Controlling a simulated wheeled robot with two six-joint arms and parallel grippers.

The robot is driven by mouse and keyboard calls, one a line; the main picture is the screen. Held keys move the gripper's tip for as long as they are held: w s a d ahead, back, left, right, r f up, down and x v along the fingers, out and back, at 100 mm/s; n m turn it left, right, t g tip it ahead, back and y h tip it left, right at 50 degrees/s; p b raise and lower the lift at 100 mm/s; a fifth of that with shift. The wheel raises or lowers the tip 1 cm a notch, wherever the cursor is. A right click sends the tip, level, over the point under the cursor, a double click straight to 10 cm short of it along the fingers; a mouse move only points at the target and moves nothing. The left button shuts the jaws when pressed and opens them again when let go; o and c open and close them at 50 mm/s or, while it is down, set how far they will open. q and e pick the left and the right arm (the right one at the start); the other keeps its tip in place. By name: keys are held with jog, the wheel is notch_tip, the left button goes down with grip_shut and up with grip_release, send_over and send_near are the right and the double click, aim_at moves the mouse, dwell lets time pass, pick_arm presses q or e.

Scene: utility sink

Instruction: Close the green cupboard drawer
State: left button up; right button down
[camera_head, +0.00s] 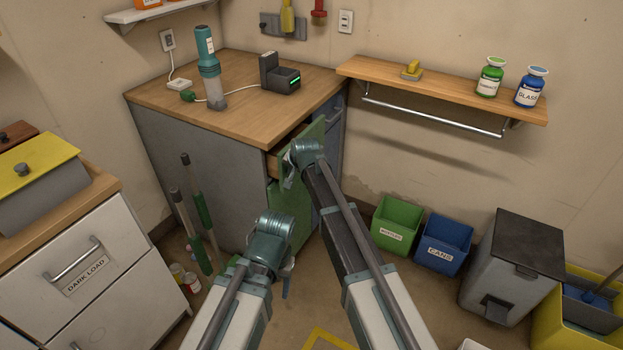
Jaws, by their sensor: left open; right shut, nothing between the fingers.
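The green cupboard drawer (316,131) stands partly pulled out under the wooden top of the grey cupboard (190,150). Part of its wooden side shows behind the green front. My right gripper (289,180) is shut and empty at the left end of the drawer front. It overlaps the front, and I cannot tell whether it touches. My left gripper (287,284) is open and empty, lower down in front of the green cupboard door (290,208). Its fingers are mostly hidden by its own wrist. My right arm hides part of the drawer front and door.
A teal flashlight (209,70) and a dark charger (280,75) stand on the cupboard top. Brooms (196,215) lean against its left side. Green (397,222) and blue bins (443,244) stand on the floor at right. A wooden shelf with a rail (435,116) is above them.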

aim_at(274, 166)
jog(key=w+a, duration=0.2)
jog(key=a, duration=0.1)
jog(key=w+a, duration=0.1)
jog(key=a, duration=0.1)
jog(key=shift+w, duration=0.25)
jog(key=shift+w+a, duration=0.15)
jog(key=shift+a, duration=0.1)
jog(key=shift+a+r, duration=0.1)
jog(key=s+d, duration=0.1)
jog(key=d, duration=0.1)
jog(key=s+d, duration=0.2)
jog(key=p+v, duration=0.8)
jog(key=v, duration=0.1)
jog(key=shift+r, duration=0.35)
jog(key=shift+s+d+f, duration=0.1)
jog(key=shift+s+d, duration=0.05)
jog(key=shift+s, duration=0.05)
